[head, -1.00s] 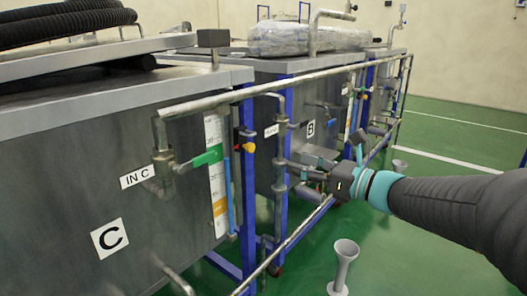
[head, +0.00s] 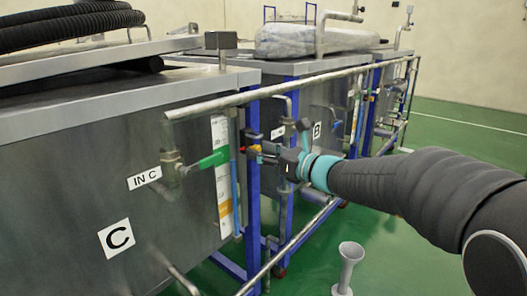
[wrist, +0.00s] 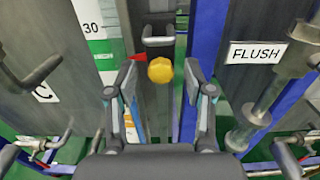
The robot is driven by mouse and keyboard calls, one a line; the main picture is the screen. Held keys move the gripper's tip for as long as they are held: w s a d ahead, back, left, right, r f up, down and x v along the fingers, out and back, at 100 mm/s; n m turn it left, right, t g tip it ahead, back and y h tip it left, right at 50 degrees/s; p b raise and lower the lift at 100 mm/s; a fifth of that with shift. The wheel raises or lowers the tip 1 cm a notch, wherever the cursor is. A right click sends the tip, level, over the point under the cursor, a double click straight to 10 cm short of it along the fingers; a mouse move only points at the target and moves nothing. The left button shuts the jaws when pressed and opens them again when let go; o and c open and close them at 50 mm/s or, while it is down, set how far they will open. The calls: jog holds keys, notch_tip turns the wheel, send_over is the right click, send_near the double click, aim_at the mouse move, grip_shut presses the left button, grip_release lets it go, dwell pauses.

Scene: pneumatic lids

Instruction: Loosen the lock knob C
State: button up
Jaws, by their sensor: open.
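The yellow lock knob (wrist: 160,69) shows in the middle of the wrist view, with a small red piece at its left. In the head view the knob (head: 256,149) is small, on the blue frame post beside tank C, and partly hidden by my gripper. My gripper (wrist: 161,82) is open, with one finger on each side of the knob in the wrist view. The knob appears at or just beyond the fingertips; I cannot tell how deep it sits between them. In the head view my gripper (head: 266,155) is right at the knob.
Blue posts and a FLUSH label (wrist: 255,52) stand close by. A grey funnel (head: 347,265) stands on the green floor.

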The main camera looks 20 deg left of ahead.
jog(key=shift+d, duration=0.1)
grip_shut()
